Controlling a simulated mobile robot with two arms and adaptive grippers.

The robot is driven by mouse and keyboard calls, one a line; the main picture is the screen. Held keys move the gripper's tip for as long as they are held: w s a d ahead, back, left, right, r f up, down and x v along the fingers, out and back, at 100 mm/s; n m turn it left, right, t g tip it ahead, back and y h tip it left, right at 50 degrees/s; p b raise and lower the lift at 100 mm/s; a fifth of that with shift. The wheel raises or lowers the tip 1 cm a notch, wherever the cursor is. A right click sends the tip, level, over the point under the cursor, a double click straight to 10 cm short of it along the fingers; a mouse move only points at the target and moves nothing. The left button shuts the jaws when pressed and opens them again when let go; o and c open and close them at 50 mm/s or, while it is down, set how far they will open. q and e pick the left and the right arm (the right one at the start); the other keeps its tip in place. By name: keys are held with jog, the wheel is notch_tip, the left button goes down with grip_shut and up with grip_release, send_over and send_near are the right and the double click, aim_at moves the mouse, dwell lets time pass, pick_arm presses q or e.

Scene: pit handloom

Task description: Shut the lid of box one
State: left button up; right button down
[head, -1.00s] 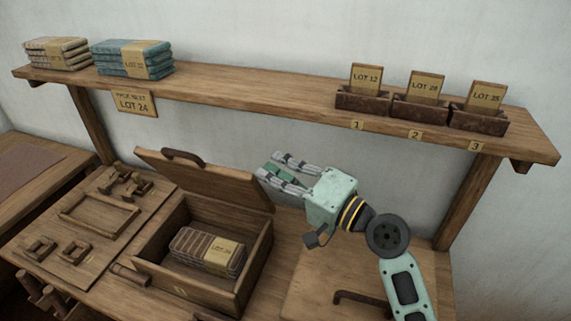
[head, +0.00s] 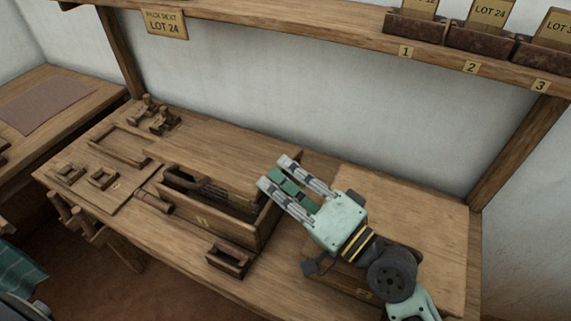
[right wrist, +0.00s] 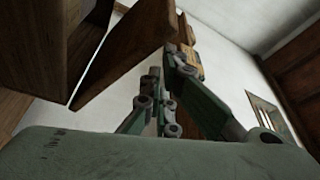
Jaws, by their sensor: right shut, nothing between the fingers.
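Box one (head: 225,228) is a wooden box on the bench, taken as the one with the moving lid; its front mark is too small to read surely. Its lid (head: 215,163) slopes down over the back part of the box, partly open. A dark gap shows along the front, with a bundle (head: 205,188) inside, mostly shaded. My right gripper (head: 273,171) is shut and empty at the lid's right end; whether it touches the lid I cannot tell. In the right wrist view the lid (right wrist: 135,45) is a tilted board beyond the fingers.
A small wooden holder (head: 228,261) stands before the box. A board with wooden fittings (head: 105,165) lies to the left. A flat wooden panel (head: 425,215) lies to the right, partly behind my arm. A shelf (head: 330,30) with several dark trays runs above.

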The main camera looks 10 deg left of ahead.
jog(key=shift+s+f, duration=0.25)
jog(key=shift+f, duration=0.25)
